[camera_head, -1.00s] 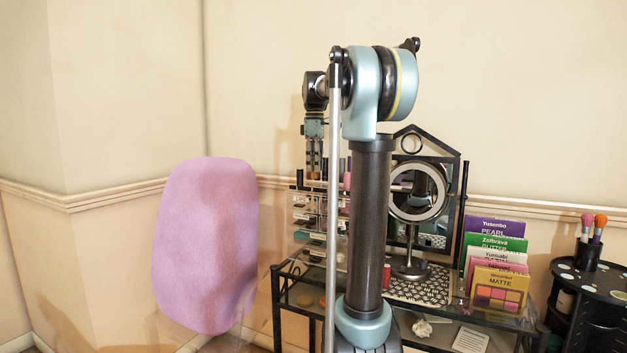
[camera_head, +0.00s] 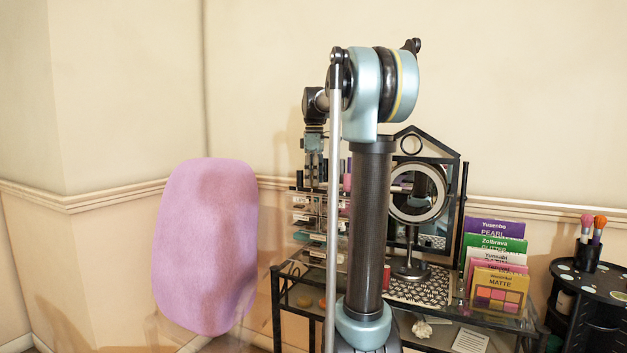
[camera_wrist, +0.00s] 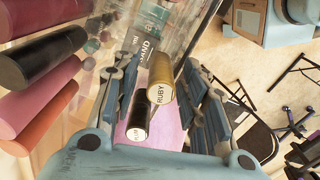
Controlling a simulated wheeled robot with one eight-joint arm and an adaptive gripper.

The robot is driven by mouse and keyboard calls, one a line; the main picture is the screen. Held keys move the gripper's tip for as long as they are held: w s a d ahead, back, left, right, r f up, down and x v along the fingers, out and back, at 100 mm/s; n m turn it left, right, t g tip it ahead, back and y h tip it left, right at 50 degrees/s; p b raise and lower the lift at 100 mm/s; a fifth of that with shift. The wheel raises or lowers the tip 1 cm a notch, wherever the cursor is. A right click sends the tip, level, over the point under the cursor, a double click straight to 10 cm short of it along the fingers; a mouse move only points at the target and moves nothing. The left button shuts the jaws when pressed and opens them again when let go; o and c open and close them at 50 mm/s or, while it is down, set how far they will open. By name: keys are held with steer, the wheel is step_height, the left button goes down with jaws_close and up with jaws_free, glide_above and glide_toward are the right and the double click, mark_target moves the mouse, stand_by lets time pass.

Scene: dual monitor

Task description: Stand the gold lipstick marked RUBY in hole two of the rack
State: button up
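The gold lipstick marked RUBY (camera_wrist: 162,76) shows in the wrist view with its labelled end toward the camera. My gripper (camera_wrist: 158,66) has one finger on each side of it, and gaps seem to show between it and the fingers. A black lipstick with a white label (camera_wrist: 138,119) is close beside it, also between the fingers. In the head view my gripper (camera_head: 313,180) points down at the top of the clear organizer (camera_head: 303,215) at the left of the table. The rack's holes cannot be made out.
Several dark, red and pink lipsticks (camera_wrist: 38,58) crowd the left of the wrist view. In the head view a round mirror (camera_head: 415,214) and upright palettes (camera_head: 497,245) stand to the right. My arm hides part of the table. A pink chair back (camera_head: 207,245) is at the left.

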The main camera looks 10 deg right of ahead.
steer(key=shift+r, duration=0.1)
step_height(320, 180, up, 12)
stand_by(0.5)
steer(key=s+f+m, duration=0.4)
steer(key=s+f, duration=0.7)
steer(key=f, duration=0.3)
steer(key=s+f+m+t, duration=0.1)
steer(key=s+f+m, duration=0.3)
steer(key=s+f, duration=0.8)
steer(key=s+f+m+t, duration=0.1)
steer(key=s+f+m, duration=0.3)
steer(key=s+f, duration=0.7)
step_height(320, 180, down, 6)
steer(key=shift+s+f+m, duration=0.25)
steer(key=shift+s+m, duration=0.15)
steer(key=shift+w+f, duration=0.2)
steer(key=shift+w, duration=0.2)
